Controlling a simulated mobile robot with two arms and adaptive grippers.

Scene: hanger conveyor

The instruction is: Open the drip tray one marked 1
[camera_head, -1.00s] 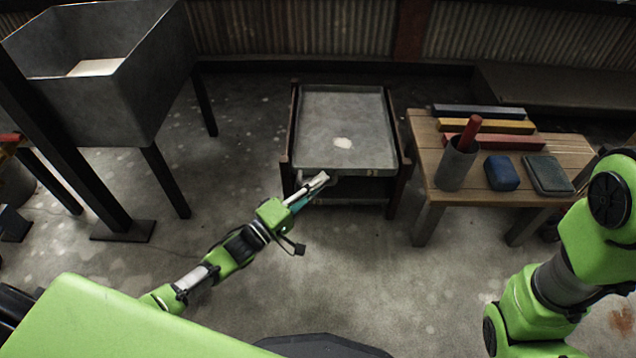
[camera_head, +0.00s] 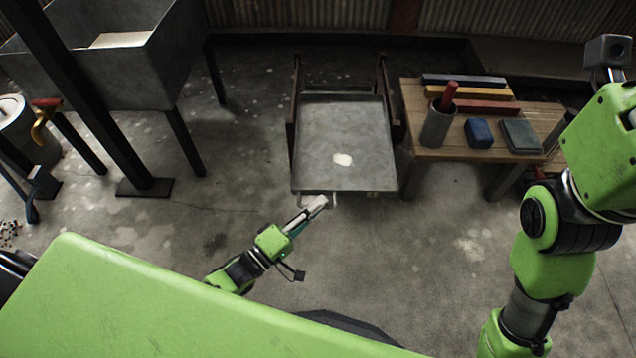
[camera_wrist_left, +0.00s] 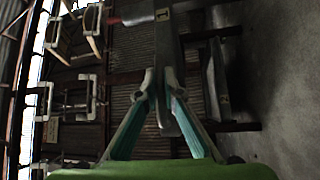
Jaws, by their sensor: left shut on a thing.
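The drip tray (camera_head: 318,172) is a shallow grey metal pan with a pale patch on its floor. It is slid partly out of its dark frame (camera_head: 293,115), with a gap behind its back edge. A small yellowish mark (camera_head: 372,193) is on its front; its number is too small to read. My left gripper (camera_head: 318,203) is shut on the tray's front handle (camera_head: 334,198), left of the mark. In the left wrist view the fingers (camera_wrist_left: 163,82) close in at the tray's front, seen edge-on (camera_wrist_left: 165,45). My right arm rises at the right; its gripper is not visible.
A wooden table (camera_head: 415,100) right of the frame holds a cup (camera_head: 438,126) with a red stick, coloured bars, a blue block (camera_head: 479,133) and a grey-green block (camera_head: 520,136). A grey hopper (camera_head: 130,75) on legs stands left. The floor before the tray is open.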

